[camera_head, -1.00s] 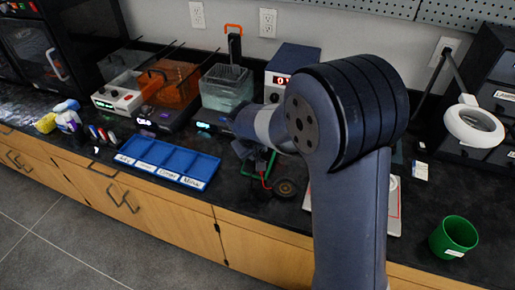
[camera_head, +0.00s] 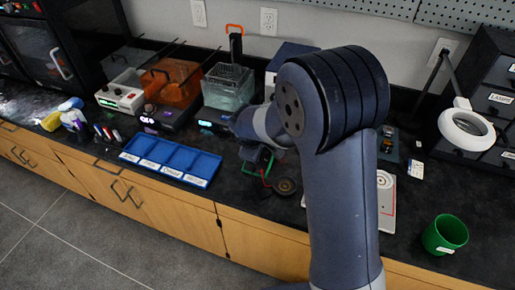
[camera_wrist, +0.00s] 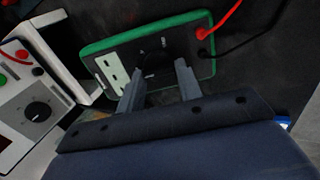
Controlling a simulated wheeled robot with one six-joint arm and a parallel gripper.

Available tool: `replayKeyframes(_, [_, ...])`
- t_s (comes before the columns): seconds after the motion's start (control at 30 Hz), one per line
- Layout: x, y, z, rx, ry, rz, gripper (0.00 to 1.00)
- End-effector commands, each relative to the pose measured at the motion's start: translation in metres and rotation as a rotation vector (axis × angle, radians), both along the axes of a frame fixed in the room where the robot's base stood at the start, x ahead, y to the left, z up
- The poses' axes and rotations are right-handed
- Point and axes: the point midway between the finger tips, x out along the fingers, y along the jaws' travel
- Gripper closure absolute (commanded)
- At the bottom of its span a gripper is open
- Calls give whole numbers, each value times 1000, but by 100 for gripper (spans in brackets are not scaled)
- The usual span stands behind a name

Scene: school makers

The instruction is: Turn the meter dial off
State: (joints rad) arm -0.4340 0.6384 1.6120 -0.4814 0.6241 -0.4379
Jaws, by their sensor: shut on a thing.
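The meter is a dark multimeter with a green rim (camera_wrist: 105,45), in the upper middle of the wrist view. A red and a black lead plug into its right end. Its black dial (camera_wrist: 155,62) is partly hidden between my fingertips. My gripper (camera_wrist: 158,80) is over the meter's face with a finger on each side of the dial, shut on it. The dial's pointer setting cannot be read. In the head view, a bit of the meter's green edge (camera_head: 268,163) shows below my arm, which hides most of it and the gripper.
A white instrument with a black knob (camera_wrist: 38,111) stands left of the meter in the wrist view. In the head view are a blue tray (camera_head: 208,167), a round dark disc (camera_head: 285,186), a clear tank (camera_head: 228,88) and a green cup (camera_head: 444,234).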

Motion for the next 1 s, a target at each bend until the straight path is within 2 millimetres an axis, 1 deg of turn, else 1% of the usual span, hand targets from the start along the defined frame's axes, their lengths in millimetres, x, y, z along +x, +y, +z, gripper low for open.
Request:
replayKeyframes(0.47, [0,1,0,-5,1,16,89])
replayKeyframes(0.5, [0,1,0,-5,1,16,65])
replayKeyframes(0.73, [0,0,0,-5,2,15,46])
replayKeyframes(1.0, [0,0,1,-5,1,14,45])
